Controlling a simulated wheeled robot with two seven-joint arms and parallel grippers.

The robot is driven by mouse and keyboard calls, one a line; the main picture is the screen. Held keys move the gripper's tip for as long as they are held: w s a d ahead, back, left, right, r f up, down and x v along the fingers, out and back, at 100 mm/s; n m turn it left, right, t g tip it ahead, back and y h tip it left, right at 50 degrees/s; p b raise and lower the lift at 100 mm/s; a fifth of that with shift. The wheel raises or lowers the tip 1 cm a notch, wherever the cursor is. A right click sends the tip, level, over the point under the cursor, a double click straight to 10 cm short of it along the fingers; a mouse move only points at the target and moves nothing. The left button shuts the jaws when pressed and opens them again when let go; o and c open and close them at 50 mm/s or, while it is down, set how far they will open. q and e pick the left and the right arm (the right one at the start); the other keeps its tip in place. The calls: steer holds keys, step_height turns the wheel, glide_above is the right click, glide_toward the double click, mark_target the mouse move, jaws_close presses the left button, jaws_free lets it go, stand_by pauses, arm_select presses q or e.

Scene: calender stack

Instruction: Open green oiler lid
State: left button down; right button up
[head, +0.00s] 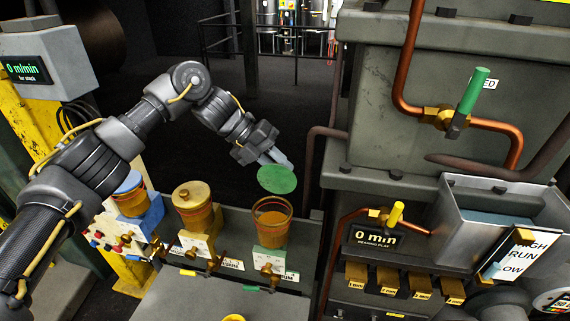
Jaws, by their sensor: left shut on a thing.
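The green oiler (271,234) stands at the right end of a row of oilers, its cup open at the top with amber contents showing. Its green lid (277,180) is above the cup, tilted with its flat round face towards me. My left gripper (275,160) is shut on the lid's upper edge, above and slightly behind the cup. Whether a hinge joins lid and cup cannot be seen. My right gripper is not in view.
A yellow-lidded oiler (194,205) and a blue-lidded oiler (131,194) stand to the left, both closed. Grey machine housing with copper pipes (404,60) rises close on the right. A metal bin (500,215) sits at the right. Dark open floor lies behind.

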arm_select(q)
steer(key=shift+s+f, duration=0.1)
steer(key=shift+f, duration=0.05)
steer(key=c, duration=1.3)
jaws_free()
steer(key=shift+d, duration=0.1)
steer(key=shift+a+r, duration=0.2)
steer(key=b+v, duration=0.3)
steer(key=v, duration=0.7)
steer(key=shift+a+r, duration=0.15)
